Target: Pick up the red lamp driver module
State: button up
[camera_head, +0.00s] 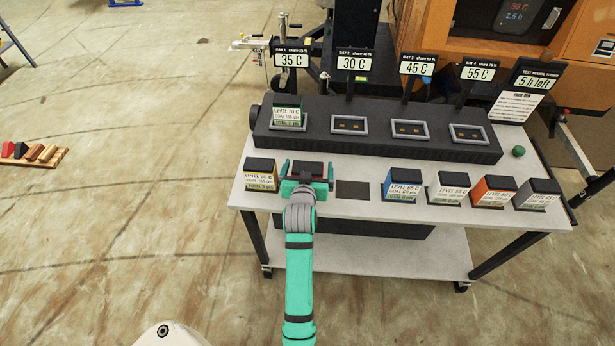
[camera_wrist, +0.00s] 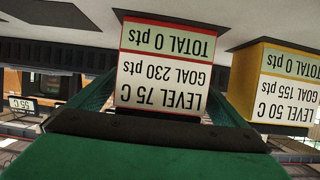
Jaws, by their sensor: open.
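The red lamp driver module (camera_head: 307,169) stands on the front of the table, mostly hidden behind my gripper; its dark top and some red show. In the wrist view, which is upside down, its red-edged label (camera_wrist: 165,65) reads LEVEL 75 C, GOAL 230 pts. My gripper (camera_head: 307,174) is open, with one finger on each side of the module. I cannot tell whether either finger touches it.
A yellow module (camera_head: 260,174) stands close on the left.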

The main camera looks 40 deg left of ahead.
jog(key=shift+w+a+f, duration=0.2)
jog(key=shift+w+a, duration=0.05)
jog(key=shift+w, duration=0.1)
jog(key=shift+r, duration=0.1)
jog(key=c, duration=1.6)
